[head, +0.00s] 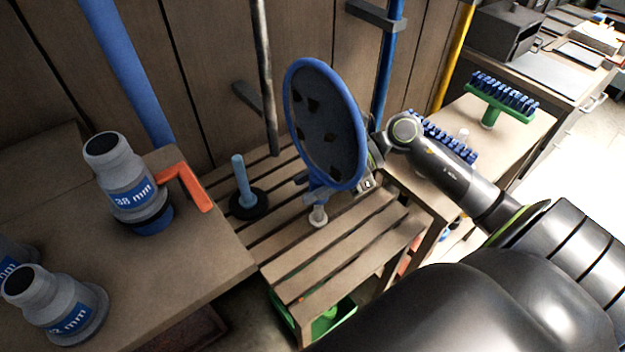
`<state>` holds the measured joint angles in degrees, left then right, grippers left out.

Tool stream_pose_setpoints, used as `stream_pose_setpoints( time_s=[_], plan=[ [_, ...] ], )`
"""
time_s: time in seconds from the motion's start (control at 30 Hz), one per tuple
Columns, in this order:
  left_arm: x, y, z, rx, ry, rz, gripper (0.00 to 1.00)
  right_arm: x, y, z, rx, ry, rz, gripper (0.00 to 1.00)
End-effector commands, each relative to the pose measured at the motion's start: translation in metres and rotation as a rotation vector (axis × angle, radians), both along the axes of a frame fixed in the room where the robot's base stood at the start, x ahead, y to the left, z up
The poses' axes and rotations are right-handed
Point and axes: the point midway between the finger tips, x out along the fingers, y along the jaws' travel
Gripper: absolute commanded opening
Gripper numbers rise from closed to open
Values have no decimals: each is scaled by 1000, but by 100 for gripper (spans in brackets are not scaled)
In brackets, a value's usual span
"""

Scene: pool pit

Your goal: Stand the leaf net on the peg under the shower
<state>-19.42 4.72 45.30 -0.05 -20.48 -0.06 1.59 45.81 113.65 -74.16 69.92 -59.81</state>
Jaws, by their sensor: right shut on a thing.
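The leaf net (326,125) has a blue oval rim and dark mesh with several brown leaf bits. It stands nearly upright above the slatted bench (330,262). My right gripper (368,180) is shut on it near the lower right of the rim, partly hidden behind it. A short pale piece (318,215) shows below the net's blue neck; I cannot tell whether it is the net's socket or a separate post. A light blue peg (239,180) on a round black base stands on the bench to the left, apart from the net. My left gripper is out of view.
A side table at left bears grey fittings (122,178) and an orange angle piece (186,188). A grey pole (264,75) and a blue pole (386,60) stand behind. A green bin (335,318) is under the bench.

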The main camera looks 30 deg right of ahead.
Motion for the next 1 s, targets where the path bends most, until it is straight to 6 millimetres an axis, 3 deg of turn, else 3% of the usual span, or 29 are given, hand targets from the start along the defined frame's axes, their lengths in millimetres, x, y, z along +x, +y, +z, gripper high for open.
stream_pose_setpoints(
  time_s=[0.1,1.0],
  plan=[
    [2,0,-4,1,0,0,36,0,0,-10,1,1,1,6],
    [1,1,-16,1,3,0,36,0,0,-16,0,-1,0,6]
  ],
)
